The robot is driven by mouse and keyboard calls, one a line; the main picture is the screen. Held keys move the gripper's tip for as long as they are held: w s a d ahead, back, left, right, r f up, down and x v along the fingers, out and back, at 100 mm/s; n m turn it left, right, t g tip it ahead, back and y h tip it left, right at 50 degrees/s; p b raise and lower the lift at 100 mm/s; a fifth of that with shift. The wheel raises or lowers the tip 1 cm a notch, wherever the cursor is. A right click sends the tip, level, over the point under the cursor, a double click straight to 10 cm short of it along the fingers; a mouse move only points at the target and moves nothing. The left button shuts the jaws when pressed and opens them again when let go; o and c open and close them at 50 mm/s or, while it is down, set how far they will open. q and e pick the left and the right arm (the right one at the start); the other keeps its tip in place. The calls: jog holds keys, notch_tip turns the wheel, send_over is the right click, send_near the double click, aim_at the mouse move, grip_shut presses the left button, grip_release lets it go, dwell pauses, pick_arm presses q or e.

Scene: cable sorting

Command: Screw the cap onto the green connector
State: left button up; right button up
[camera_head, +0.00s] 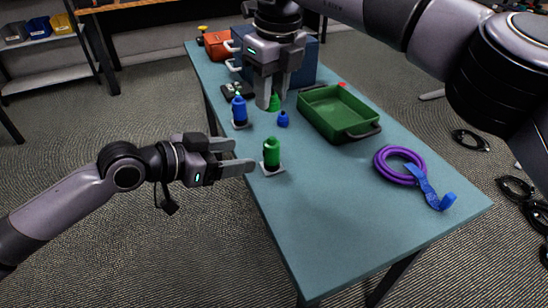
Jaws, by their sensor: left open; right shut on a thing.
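The green connector (271,154) stands upright on a small pale base near the table's left edge. The green cap (274,102) is between the fingertips of my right gripper (271,102). That gripper points down, shut on the cap, beyond the green connector in the picture. Part of the cap is hidden by the fingers. My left gripper (243,158) is open and empty. Its fingers point right, toward the green connector, with the tips just left of it.
A blue connector (239,111) stands on its own base, and a blue cap (283,119) lies nearby. A green tray (356,136) sits to the right. A purple cable coil (383,170) with a blue strap lies further right. The table's (330,240) near end is clear.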

aim_at(278, 151)
pick_arm(q)
jog(key=x, duration=1.2)
jog(key=shift+f, duration=0.1)
grip_shut()
pick_arm(e)
jog(key=shift+f, duration=2.5)
